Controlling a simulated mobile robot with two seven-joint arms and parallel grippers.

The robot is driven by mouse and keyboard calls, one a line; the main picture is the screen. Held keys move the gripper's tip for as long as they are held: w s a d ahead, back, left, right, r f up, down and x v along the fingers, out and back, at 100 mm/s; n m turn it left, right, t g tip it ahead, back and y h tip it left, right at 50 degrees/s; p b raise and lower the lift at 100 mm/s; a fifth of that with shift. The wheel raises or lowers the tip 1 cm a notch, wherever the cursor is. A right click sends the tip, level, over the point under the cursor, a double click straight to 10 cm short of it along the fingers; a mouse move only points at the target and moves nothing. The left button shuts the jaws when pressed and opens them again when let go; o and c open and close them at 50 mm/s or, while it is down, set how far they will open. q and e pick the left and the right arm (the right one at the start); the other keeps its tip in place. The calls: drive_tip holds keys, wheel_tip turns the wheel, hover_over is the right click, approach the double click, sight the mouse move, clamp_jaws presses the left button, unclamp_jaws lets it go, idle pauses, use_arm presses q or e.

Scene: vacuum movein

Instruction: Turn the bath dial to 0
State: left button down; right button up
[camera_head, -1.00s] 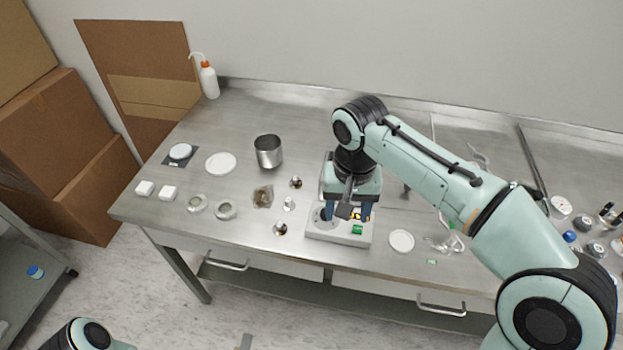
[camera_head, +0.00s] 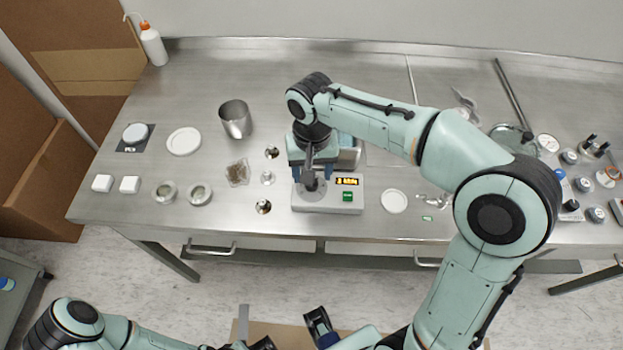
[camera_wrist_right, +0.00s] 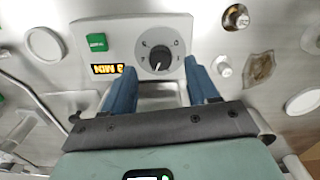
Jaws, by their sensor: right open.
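The bath (camera_head: 335,200) is a pale box near the table's front edge, with a lit amber display (camera_head: 347,181) and a green button (camera_head: 347,196). Its round grey dial (camera_wrist_right: 160,57) with a dark knob shows in the right wrist view; the upside-down display (camera_wrist_right: 107,69) there appears to read 3 MIN. My right gripper (camera_head: 312,175) is open above the dial. Its blue fingers (camera_wrist_right: 161,75) are apart on either side, with nothing between them; contact with the knob is not visible. My left gripper (camera_head: 290,335) is low at the bottom edge, partly cut off.
A metal beaker (camera_head: 236,120), white dish (camera_head: 183,141), small metal weights (camera_head: 263,206) and a brown sample (camera_head: 237,172) stand left of the bath. A white disc (camera_head: 394,201) lies to its right. Jars and glassware crowd the table's right end.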

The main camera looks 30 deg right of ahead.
drive_tip(key=shift+f, duration=1.75)
drive_tip(key=c, duration=1)
drive_tip(key=shift+c, duration=0.2)
